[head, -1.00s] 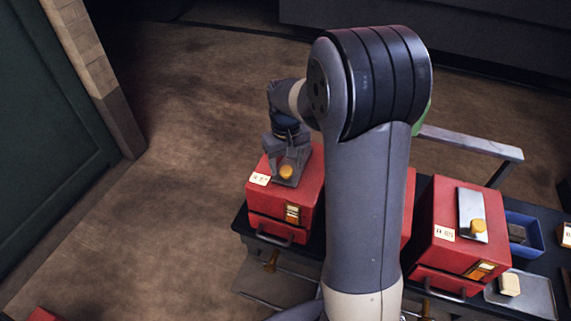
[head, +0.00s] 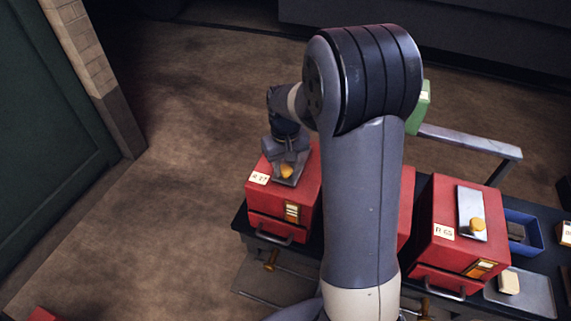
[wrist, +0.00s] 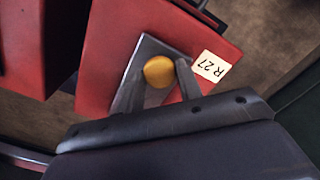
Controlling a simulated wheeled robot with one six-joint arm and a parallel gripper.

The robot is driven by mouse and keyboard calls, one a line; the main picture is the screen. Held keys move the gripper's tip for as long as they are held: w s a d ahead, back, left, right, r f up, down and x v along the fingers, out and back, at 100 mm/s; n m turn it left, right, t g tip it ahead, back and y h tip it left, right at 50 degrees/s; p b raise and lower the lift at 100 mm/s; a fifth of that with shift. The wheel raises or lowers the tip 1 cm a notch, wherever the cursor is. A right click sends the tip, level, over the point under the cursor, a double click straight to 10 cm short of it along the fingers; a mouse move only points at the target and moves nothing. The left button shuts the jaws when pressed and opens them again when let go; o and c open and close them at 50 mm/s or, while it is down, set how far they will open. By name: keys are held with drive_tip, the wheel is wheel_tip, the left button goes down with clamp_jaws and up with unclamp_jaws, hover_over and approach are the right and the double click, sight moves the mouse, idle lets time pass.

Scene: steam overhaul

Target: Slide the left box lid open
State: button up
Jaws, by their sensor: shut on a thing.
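The left red box (head: 260,197), labelled R 27, stands at the left end of the dark bench. Its grey metal lid (head: 280,183) lies on the top face and carries a round yellow knob (head: 286,171). My gripper (head: 287,164) reaches down over this lid and is shut on the knob. In the wrist view, the knob (wrist: 158,71) sits between my two fingertips (wrist: 160,82), with the grey lid (wrist: 150,45) around and beneath it. The fingers and palm hide part of the lid, so I cannot tell how wide any opening is.
Another red box (head: 440,222) with a grey lid and yellow knob stands at the right. A red box behind my arm is mostly hidden. A blue tray (head: 540,236) and a grey tray (head: 545,291) lie at far right. Open floor (head: 190,110) extends left and behind.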

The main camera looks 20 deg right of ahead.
clamp_jaws()
drive_tip(key=shift+s+a+b, duration=0.15)
drive_tip(key=shift+s+a, duration=0.5)
drive_tip(key=shift+s, duration=0.25)
drive_tip(key=shift+s+a+b, duration=0.1)
drive_tip(key=shift+s+a, duration=0.6)
drive_tip(key=shift+s, duration=0.25)
drive_tip(key=shift+s+a+b, duration=0.15)
drive_tip(key=shift+s+a, duration=0.5)
drive_tip(key=shift+s, duration=0.25)
drive_tip(key=o, duration=0.9)
unclamp_jaws()
drive_tip(key=shift+s+a, duration=0.1)
drive_tip(key=shift+o, duration=0.4)
wheel_tip(320, 180, up, 11)
drive_tip(key=shift+f, duration=0.2)
